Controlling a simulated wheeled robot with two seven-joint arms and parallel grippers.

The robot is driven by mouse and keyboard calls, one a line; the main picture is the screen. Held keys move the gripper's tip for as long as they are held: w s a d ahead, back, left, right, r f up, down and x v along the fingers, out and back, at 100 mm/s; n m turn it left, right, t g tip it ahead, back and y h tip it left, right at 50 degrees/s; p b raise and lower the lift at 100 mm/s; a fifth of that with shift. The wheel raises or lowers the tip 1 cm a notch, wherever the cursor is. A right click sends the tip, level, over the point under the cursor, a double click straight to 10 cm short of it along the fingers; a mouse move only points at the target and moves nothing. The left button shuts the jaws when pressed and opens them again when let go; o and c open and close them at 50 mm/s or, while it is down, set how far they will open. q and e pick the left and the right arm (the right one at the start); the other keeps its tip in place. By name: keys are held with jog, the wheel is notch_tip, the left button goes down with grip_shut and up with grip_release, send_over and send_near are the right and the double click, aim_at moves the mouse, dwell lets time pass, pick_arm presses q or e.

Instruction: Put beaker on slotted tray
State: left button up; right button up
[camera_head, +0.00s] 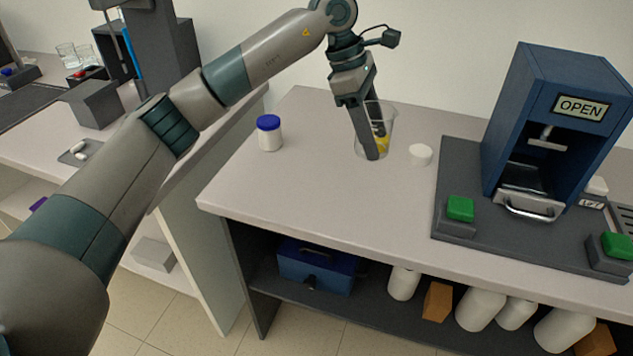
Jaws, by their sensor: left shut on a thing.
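A clear glass beaker (388,122) stands upright at the back middle of the table, with something yellow showing in or through it. My left gripper (374,150) comes down from above and is shut on the beaker at its left side. One dark finger shows in front of the glass; the other finger is hard to make out. A dark tray with slots (627,213) shows partly at the right edge of the view, beside the blue machine. The rest of it is cut off. My right gripper is not in view.
A blue-capped white jar (269,134) stands left of the beaker, and a small white round piece (420,154) lies to its right. The blue machine (550,120) marked OPEN stands on a dark base with green buttons (460,208). The table's front middle is clear.

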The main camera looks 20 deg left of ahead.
pick_arm(q)
jog(key=shift+a, duration=0.1)
